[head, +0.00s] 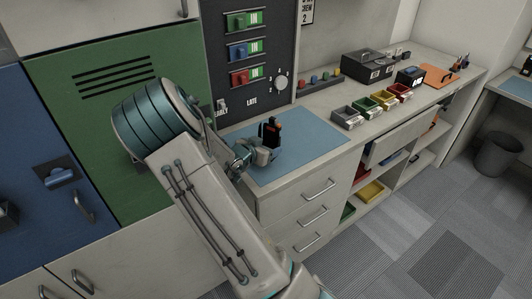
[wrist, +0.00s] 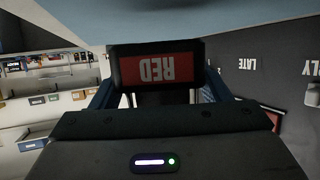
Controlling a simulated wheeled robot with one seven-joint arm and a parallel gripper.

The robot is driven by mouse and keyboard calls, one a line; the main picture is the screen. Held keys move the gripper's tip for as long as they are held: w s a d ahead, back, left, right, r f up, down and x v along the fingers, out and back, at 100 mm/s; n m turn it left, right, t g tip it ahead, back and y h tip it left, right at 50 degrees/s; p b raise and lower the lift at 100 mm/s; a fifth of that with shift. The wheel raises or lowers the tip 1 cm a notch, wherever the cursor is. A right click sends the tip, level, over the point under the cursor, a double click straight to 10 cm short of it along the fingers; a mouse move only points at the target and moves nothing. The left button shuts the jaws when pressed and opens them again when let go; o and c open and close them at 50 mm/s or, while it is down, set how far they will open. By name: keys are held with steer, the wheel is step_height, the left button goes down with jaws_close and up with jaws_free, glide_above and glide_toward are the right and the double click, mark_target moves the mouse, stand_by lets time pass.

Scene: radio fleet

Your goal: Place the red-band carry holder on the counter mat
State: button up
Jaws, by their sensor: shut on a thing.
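The red-band carry holder (head: 270,130) is a dark upright piece in the head view, at the blue counter mat (head: 318,138). In the wrist view the holder (wrist: 125,68) shows its red band with the word RED upside down. My gripper (head: 262,153) is shut on the holder, over the left part of the mat. The wrist view shows the gripper fingers (wrist: 160,98) on either side of the holder. The mat (wrist: 215,22) fills the top of that view, close to the holder. I cannot tell whether the holder touches the mat. Its lower part is partly hidden by the gripper.
A dark panel (head: 240,100) with switches stands behind the mat. Small coloured bins (head: 369,112) and a black case (head: 366,66) sit farther right on the counter. Drawers (head: 315,208) are below. The mat's right part is clear.

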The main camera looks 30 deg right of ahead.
steer(key=shift+f, duration=1.5)
steer(key=shift+f, duration=0.15)
steer(key=o, duration=1)
steer(key=shift+r, duration=0.25)
steer(key=v, duration=1.2)
